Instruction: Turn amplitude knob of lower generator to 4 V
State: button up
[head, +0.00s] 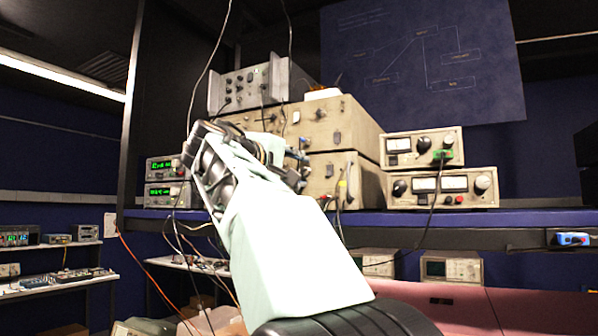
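Two small instruments with green digital displays are stacked on the bench shelf, left of centre in the head view. The lower generator (158,203) sits directly under the upper one (159,178). Its digits and any volt marking are too small to read. I cannot pick out its amplitude knob; the right end of its front is close to my arm and partly hidden. My gripper (197,160) is at the end of my raised arm, just right of the two units. Its fingertips are not clear, and I cannot tell whether it touches anything or is open or shut.
Large beige instruments (345,130) are stacked behind my arm, with a grey unit (250,88) on top. Two meter units (478,201) stand at right on the blue shelf edge (520,218). Loose cables (152,262) hang near my gripper and below the shelf.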

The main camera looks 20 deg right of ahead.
jog(key=v, duration=1.1)
jog(key=shift+s+a, duration=0.2)
jog(key=shift+s, duration=0.05)
